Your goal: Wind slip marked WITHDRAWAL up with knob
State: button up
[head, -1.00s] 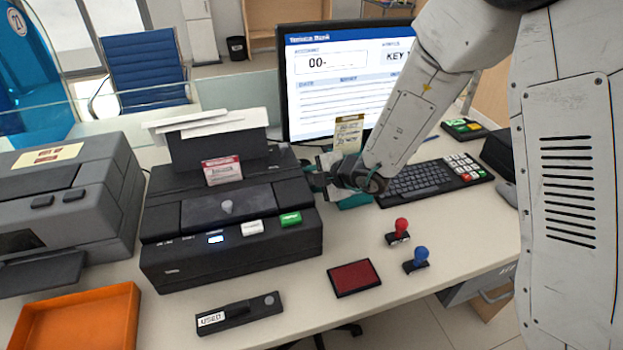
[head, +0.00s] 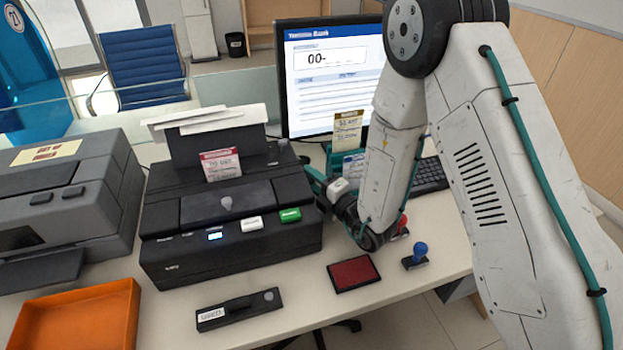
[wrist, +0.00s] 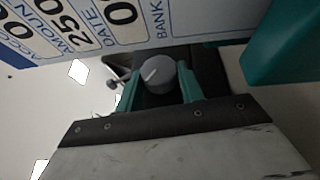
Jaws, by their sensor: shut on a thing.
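A slip with a red header (head: 221,164) stands upright in the black printer (head: 175,262); its header is too small to read. My gripper (wrist: 160,84) is shut on a round grey knob (wrist: 157,76) with a white pointer line, one teal finger on each side. In the head view my gripper (head: 326,191) is at the printer's right side, and the knob is hidden there.
A blue-and-white printed surface (wrist: 95,28) lies close to the fingers in the wrist view. A cream slip (head: 347,130) and a blue slip (head: 352,165) stand behind my wrist. A red ink pad (head: 353,273) and blue stamp (head: 417,256) lie in front.

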jog(key=shift+f+t, duration=0.2)
jog(key=shift+t, duration=0.1)
jog(key=shift+s, duration=0.1)
dwell(0.3)
jog(key=o, duration=1)
jog(key=shift+y, duration=0.3)
jog(key=shift+r, duration=0.15)
